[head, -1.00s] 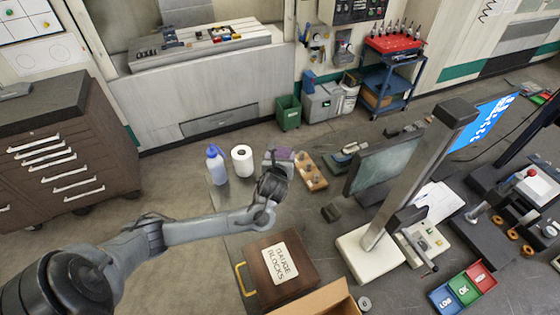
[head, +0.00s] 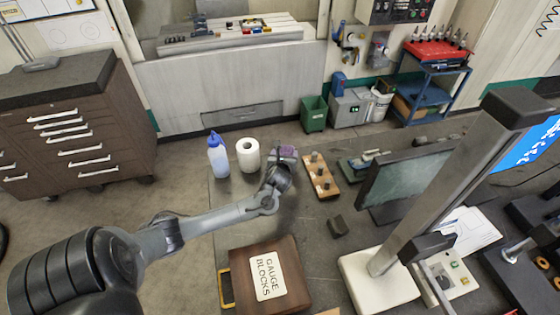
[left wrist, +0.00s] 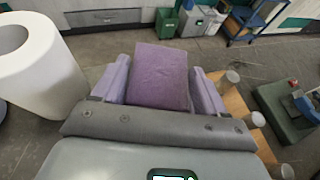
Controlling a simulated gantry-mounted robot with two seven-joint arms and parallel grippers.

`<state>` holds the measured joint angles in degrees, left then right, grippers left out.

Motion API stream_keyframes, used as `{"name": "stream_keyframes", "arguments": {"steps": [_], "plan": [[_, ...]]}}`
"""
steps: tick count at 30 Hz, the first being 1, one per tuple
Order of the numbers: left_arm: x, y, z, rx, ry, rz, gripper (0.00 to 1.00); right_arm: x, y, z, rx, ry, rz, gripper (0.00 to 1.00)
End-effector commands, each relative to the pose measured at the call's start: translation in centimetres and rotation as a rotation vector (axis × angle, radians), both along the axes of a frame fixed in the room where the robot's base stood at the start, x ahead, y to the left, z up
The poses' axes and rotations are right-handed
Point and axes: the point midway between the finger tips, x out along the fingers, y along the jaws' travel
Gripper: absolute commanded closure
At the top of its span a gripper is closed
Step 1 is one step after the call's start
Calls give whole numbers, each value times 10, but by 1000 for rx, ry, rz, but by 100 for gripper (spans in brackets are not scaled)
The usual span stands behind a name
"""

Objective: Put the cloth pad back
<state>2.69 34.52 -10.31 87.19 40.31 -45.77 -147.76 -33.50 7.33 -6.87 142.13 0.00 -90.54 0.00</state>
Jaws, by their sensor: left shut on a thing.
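The cloth pad is a purple block-like piece. In the left wrist view the pad (left wrist: 160,78) stands between the two pale purple fingers of my left gripper (left wrist: 162,92). In the head view the pad (head: 288,151) shows at the end of my left arm, mostly behind my left gripper (head: 282,164). My left gripper is shut on the pad. It is between the white paper roll and the wooden block with pegs, at the bench's far side. I cannot tell whether the pad touches the bench. My right gripper is not in view.
The paper roll (head: 249,155) and a blue-capped bottle (head: 217,157) stand left of the gripper. The pegged wooden block (head: 321,178) is close on the right. A small dark block (head: 338,226) and the gauge blocks box (head: 238,262) lie nearer. Bare bench lies between them.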

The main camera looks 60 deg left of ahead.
Motion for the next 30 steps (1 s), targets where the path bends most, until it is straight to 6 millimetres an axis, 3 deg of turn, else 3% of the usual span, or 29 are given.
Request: {"name": "stream_keyframes", "arguments": {"steps": [3,9,14,21,30], "plan": [[1,21,-13,-1,1,3,61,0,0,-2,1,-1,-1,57],[3,39,-24,-1,-1,0,61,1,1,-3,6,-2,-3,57],[4,42,-29,-1,-2,0,61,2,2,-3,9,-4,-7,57],[3,42,-59,-2,1,0,61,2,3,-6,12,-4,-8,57],[4,42,-65,1,-1,-1,61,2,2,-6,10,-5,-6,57]]}}
